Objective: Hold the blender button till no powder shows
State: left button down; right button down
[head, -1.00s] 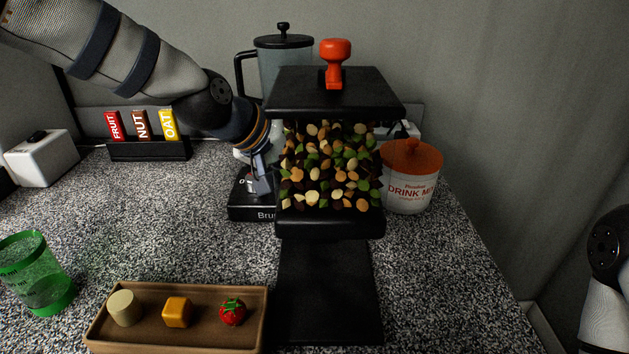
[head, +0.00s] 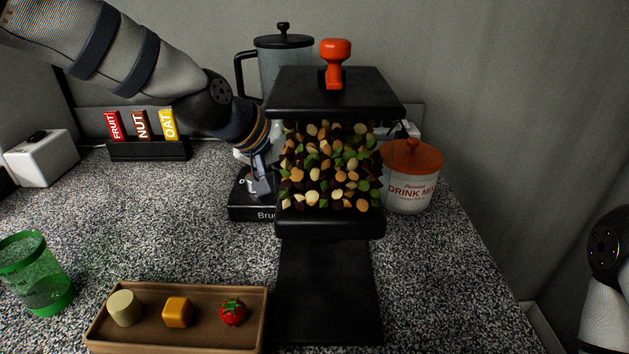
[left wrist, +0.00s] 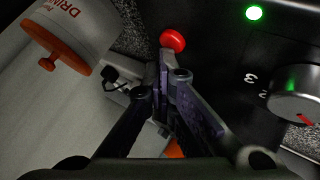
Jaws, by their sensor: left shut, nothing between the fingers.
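The blender stands at the back, its jug (head: 283,66) grey and clear with a black lid and handle. Its black base (head: 250,212) shows low behind the dispenser. The dispenser hides most of the jug, and I cannot see any powder. My left gripper (head: 263,185) is shut and empty, pointing down at the base. In the left wrist view a round red button (left wrist: 172,40) lies right at the shut fingertips (left wrist: 171,58); whether they press it I cannot tell. A green light (left wrist: 254,13) glows beside a silver dial (left wrist: 294,92). My right gripper is out of view.
The black dispenser (head: 333,225) full of nut mix, with a red knob (head: 335,55), stands close right of my left gripper. The drink mix tub (head: 411,190) is behind right. A brown tray (head: 205,335) and green cup (head: 38,272) are front left. The middle-left counter is clear.

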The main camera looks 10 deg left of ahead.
pick_arm(q)
jog(key=shift+s+f, duration=0.35)
jog(key=shift+f, duration=0.35)
jog(key=shift+s+d+r+p, duration=0.1)
jog(key=shift+r+p, duration=0.15)
jog(key=shift+r, duration=0.35)
jog(key=shift+s+d+r+p, duration=0.1)
jog(key=shift+r+p, duration=0.1)
jog(key=shift+r, duration=0.4)
jog(key=shift+a, duration=0.1)
jog(key=shift+w+r, duration=0.1)
jog(key=shift+r, duration=2.6)
